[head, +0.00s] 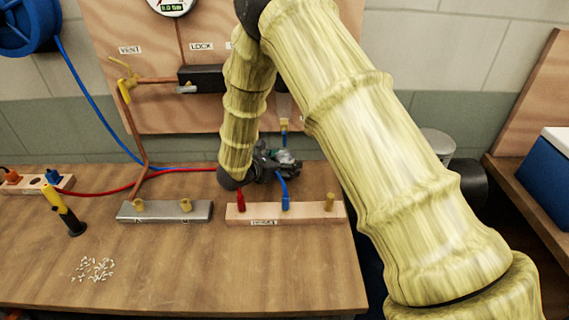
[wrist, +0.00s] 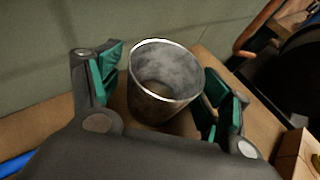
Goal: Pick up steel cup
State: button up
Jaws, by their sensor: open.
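The steel cup (wrist: 165,85) stands upright with its open rim up in the wrist view. It looks empty. My gripper (wrist: 170,75) is open, with one green-padded finger on the left of the cup and the other on the right. The cup is between the fingers, with a visible gap at the left finger; the right finger is close to the wall, and I cannot tell if it touches. In the head view my gripper (head: 277,158) is at the back of the workbench, and the cup is mostly hidden there.
A wooden block (head: 300,212) with red, blue and brass fittings lies just in front of my gripper. A grey metal block (head: 165,211) is to its left. A yellow-black tool (head: 65,212) and small white pieces (head: 93,268) are on the bench (head: 220,275).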

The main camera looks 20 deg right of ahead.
jog(key=c, duration=1.2)
jog(key=shift+r, duration=0.15)
